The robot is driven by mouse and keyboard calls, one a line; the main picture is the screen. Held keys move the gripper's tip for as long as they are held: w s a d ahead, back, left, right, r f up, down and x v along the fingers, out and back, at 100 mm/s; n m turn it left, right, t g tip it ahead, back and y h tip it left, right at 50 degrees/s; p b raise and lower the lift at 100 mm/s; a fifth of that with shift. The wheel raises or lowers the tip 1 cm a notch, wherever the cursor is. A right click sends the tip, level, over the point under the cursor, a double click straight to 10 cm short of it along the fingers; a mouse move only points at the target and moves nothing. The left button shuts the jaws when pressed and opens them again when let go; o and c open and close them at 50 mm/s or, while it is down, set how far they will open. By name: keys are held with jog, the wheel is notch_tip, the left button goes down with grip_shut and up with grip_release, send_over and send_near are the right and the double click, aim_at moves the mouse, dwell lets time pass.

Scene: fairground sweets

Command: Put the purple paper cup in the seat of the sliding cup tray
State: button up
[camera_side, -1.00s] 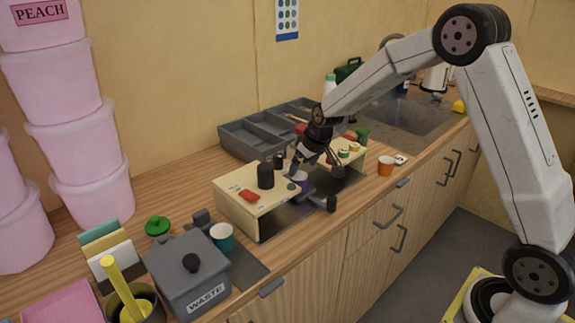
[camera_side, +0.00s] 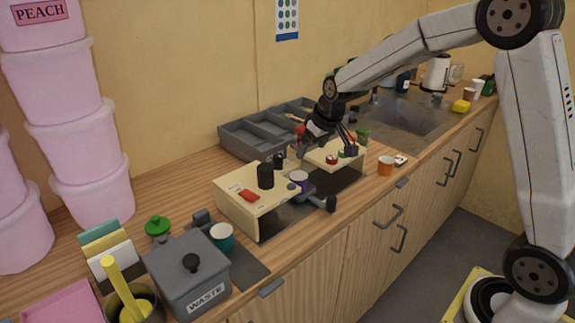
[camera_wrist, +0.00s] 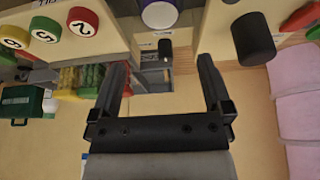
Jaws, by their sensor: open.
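The purple paper cup (camera_side: 299,179) stands upright in the gap between the two pale wooden blocks, at the sliding cup tray (camera_side: 316,201). Its lower part is partly hidden, so how deep it sits in the seat cannot be told. In the wrist view the cup (camera_wrist: 160,14) shows its pale inside at the top edge. My gripper (camera_side: 328,153) is open and empty. It is above and to the right of the cup, apart from it. In the wrist view the fingertips (camera_wrist: 163,62) have nothing between them.
The left block (camera_side: 238,205) bears a black cylinder (camera_side: 265,176) and a red piece. The right block (camera_side: 322,157) bears numbered round buttons. An orange cup (camera_side: 386,165) stands to the right. A grey compartment tray (camera_side: 243,140) lies behind. A grey waste bin (camera_side: 186,275) stands front left.

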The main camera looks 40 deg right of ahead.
dwell(0.3)
jog(key=s+a+f, duration=0.2)
jog(key=s, duration=0.5)
jog(key=s+a+f+g, duration=0.1)
jog(key=s+a+f, duration=0.1)
jog(key=s, duration=0.5)
jog(key=s+a+f, duration=0.2)
jog(key=s+a, duration=0.1)
jog(key=s, duration=0.4)
jog(key=shift+s+a+f+g, duration=0.25)
jog(key=shift+s+f+g, duration=0.15)
